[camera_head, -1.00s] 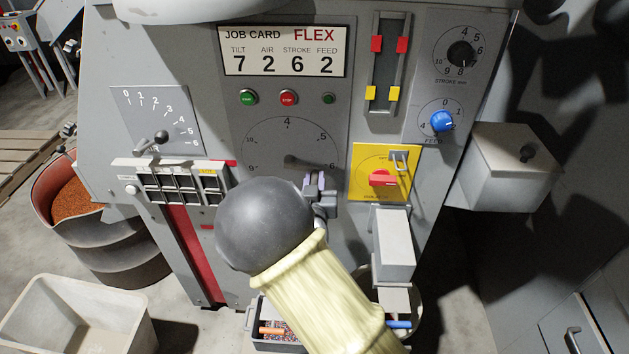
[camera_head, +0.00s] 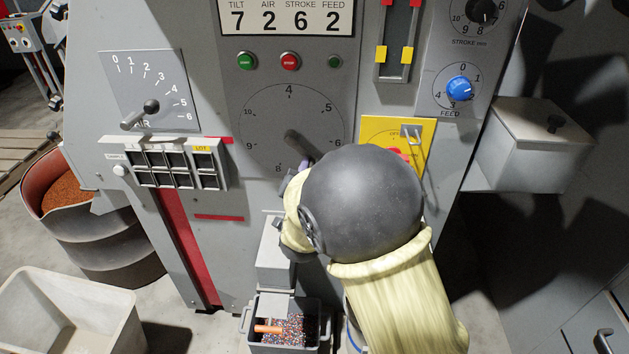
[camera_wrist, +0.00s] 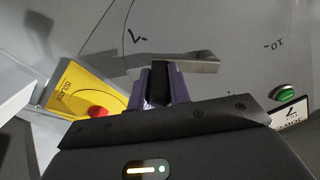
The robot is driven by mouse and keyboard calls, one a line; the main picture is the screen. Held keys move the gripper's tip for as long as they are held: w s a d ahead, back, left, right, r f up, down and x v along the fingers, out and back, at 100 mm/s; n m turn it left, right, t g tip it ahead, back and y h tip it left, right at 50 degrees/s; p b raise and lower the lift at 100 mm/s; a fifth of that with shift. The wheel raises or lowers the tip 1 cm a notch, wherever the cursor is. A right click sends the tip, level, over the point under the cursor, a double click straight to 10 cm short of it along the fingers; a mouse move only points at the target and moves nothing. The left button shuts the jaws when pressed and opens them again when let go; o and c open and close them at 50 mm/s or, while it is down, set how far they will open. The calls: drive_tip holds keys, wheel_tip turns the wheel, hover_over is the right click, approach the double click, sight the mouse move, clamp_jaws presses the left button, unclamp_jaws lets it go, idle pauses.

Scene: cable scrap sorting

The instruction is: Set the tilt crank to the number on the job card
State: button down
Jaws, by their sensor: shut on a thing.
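The job card (camera_head: 287,17) at the top of the panel reads TILT 7, AIR 2, STROKE 6, FEED 2. Below it is the round tilt dial (camera_head: 262,118), with numbers around its rim. The tilt crank (camera_head: 291,137) points from the dial's centre toward the lower right in the head view. My gripper (camera_wrist: 160,80) is shut on the crank's handle end, and the crank's bar (camera_wrist: 195,64) crosses just beyond the jaws in the wrist view. A 7 shows close to the held end there. My wrist hides the lower right of the dial in the head view.
The yellow isolator plate (camera_head: 421,134) with its red knob lies right of the dial, partly behind my wrist. Green and red buttons (camera_head: 290,61) sit above the dial. An air lever (camera_head: 151,107) is at left, and a grey box (camera_head: 275,255) juts out below.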

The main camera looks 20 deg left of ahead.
drive_tip(key=a+f+m+b, duration=0.1)
drive_tip(key=m+b, duration=0.1)
drive_tip(key=shift+s+f+b, duration=0.1)
drive_tip(key=shift+f+b, duration=0.05)
drive_tip(key=shift+b, duration=0.2)
drive_tip(key=shift+s+a+m+b, duration=0.1)
drive_tip(key=shift+a+m+b, duration=0.1)
drive_tip(key=shift+m+b, duration=0.35)
drive_tip(key=c, duration=1.3)
unclamp_jaws()
drive_tip(key=shift+s, duration=0.1)
drive_tip(key=v, duration=1.7)
drive_tip(key=shift+s, duration=0.15)
